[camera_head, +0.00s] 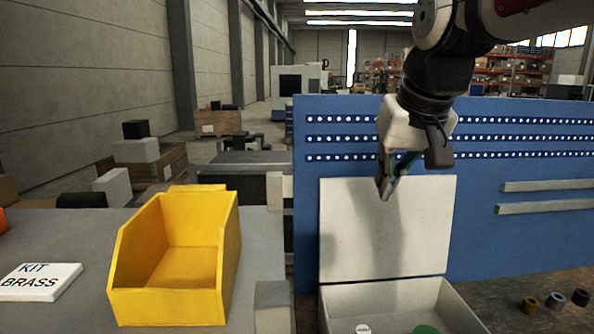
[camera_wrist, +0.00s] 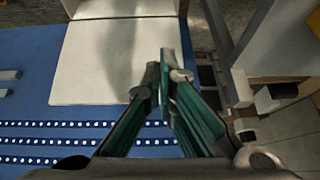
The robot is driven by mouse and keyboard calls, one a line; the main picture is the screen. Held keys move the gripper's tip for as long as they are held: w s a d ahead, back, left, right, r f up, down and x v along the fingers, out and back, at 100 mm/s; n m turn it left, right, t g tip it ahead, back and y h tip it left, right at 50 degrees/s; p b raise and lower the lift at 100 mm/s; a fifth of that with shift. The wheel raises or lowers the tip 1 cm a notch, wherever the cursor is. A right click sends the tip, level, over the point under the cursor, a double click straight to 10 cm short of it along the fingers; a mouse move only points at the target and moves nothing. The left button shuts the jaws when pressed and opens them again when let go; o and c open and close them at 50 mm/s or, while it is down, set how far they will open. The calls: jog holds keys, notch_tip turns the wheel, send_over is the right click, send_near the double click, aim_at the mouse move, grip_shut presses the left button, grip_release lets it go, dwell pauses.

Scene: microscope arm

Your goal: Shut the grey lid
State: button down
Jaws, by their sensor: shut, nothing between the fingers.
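The grey lid (camera_head: 388,230) stands open and upright at the back of its box (camera_head: 405,298), in front of the blue panel. In the wrist view the pale lid (camera_wrist: 105,60) lies ahead and to the left of the fingers. My gripper (camera_head: 385,192) is shut and empty. In the head view it hangs in front of the lid's upper middle, and a shadow falls on the lid. I cannot tell whether it touches the lid. The gripper's green fingers show in the wrist view (camera_wrist: 165,75). A green round thing and a white round thing show inside the box.
A blue perforated panel (camera_head: 520,230) stands behind the lid, with grey rails at right. A yellow bin (camera_head: 180,262) and a "KIT BRASS" plate (camera_head: 40,281) are on the left table. Several small rings (camera_head: 555,300) lie to the right of the box.

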jog(key=w+a+r, duration=0.1)
jog(key=w, duration=0.5)
jog(key=w+a+r, duration=0.2)
jog(key=w, duration=0.4)
send_near(325, 167)
jog(key=shift+t, duration=0.3)
jog(key=f, duration=0.2)
jog(key=w+f+p, duration=0.1)
jog(key=f, duration=0.4)
jog(key=shift+w+a+f, duration=0.15)
jog(key=shift+a+f, duration=0.2)
jog(key=shift+a, duration=0.05)
